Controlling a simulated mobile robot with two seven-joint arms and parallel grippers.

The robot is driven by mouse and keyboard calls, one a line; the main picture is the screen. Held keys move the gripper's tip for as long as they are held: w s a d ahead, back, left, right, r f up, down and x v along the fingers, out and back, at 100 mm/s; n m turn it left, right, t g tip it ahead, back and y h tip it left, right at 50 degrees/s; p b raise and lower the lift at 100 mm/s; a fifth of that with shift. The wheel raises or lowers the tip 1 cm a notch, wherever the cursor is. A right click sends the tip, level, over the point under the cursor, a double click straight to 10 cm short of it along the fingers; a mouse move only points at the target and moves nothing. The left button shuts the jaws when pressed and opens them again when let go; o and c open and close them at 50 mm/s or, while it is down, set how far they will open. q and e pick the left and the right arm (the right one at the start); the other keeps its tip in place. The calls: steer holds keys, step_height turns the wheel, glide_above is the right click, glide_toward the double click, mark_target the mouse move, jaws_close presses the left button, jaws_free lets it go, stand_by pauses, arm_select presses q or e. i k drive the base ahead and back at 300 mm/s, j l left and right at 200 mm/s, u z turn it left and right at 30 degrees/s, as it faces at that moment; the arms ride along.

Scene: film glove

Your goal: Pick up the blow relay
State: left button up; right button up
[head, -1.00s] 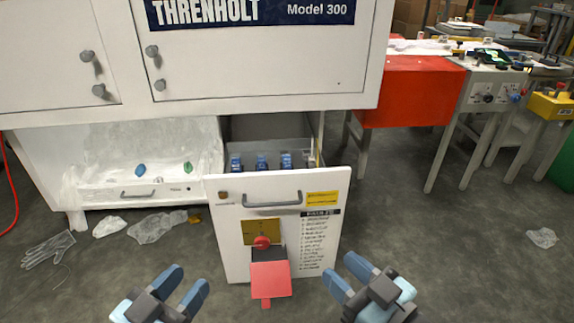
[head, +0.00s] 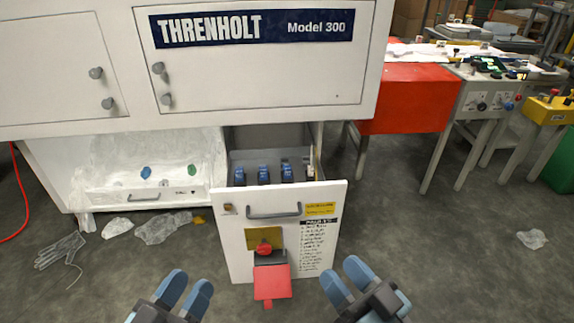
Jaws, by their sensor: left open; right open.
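Several blue relays stand in a row in the open drawer of the white cabinet: a left one (head: 239,176), a middle one (head: 263,174) and a right one (head: 287,173). A paler part stands at the right end of the row. I cannot read any label, so I cannot tell which is the blow relay. The drawer front (head: 230,240) hides their lower parts. My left gripper (head: 186,287) is open and empty, low in front and left of the drawer. My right gripper (head: 346,279) is open and empty, low in front and right of it.
A red lockout-like switch (head: 264,249) with a hanging red tag (head: 271,282) and a drawer handle (head: 274,211) stick out of the drawer front. A clear plastic-lined bin (head: 120,165) is at left. Plastic film (head: 160,228) and a glove (head: 60,250) lie on the floor.

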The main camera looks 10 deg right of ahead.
mark_target(287, 170)
steer(key=i+j+z, duration=0.15)
steer(key=j, duration=0.75)
steer(key=j+z, duration=0.1)
steer(key=j, duration=0.8)
steer(key=i+j+z, duration=0.2)
steer(key=i+j, duration=0.2)
steer(key=j, duration=0.25)
steer(key=i+j+z, duration=0.1)
steer(key=j, duration=0.25)
steer(key=i+j+z, duration=0.1)
steer(key=i, duration=0.45)
steer(key=i+j+z, duration=0.1)
steer(key=i+j, duration=0.15)
steer(key=i, duration=0.25)
